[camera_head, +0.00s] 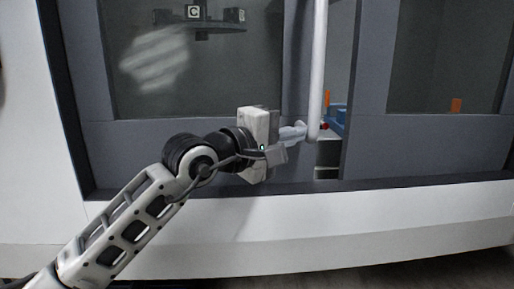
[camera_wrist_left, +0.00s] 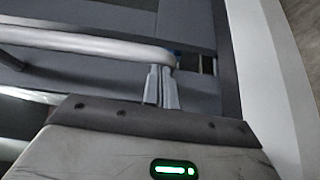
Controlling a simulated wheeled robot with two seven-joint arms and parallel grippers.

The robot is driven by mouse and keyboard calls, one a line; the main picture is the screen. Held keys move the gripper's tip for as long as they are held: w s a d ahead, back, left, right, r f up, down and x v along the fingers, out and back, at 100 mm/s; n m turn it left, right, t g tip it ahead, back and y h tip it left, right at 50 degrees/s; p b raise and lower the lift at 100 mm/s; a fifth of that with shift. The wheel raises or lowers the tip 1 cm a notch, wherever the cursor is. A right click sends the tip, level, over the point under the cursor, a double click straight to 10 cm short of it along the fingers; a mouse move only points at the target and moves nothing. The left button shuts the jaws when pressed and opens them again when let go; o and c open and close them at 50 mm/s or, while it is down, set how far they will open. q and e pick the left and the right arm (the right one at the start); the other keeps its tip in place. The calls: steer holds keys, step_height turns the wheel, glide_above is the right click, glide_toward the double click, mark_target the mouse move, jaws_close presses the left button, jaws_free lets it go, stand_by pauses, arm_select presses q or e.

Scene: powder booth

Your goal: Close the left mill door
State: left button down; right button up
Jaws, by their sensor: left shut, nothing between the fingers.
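The left mill door (camera_head: 180,136) is a grey sliding panel with a large window. Its handle (camera_head: 318,70) is a pale vertical bar near the door's right edge. A gap to the right of the handle opens on the inside of the mill. My left gripper (camera_head: 303,129) is shut and empty, its fingertips at the handle's lower end. In the left wrist view the closed fingers (camera_wrist_left: 162,72) point at the end of the handle bar (camera_wrist_left: 85,42). I cannot tell whether they touch it. My right gripper is out of view.
The right door (camera_head: 440,80) has its own window. Inside the gap are a blue part (camera_head: 340,115) and an orange part (camera_head: 327,97). A white sill (camera_head: 300,215) runs below the doors. Behind the left window hangs a dark shelf-like part (camera_head: 200,27) with a lettered block.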

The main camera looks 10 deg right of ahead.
mark_target(316, 135)
arm_select(q)
steer(key=d, duration=0.3)
steer(key=shift+s+d, duration=0.1)
steer(key=shift+d, duration=0.1)
steer(key=shift+s+d, duration=0.1)
steer(key=shift+d, duration=0.1)
steer(key=shift+s+d, duration=0.1)
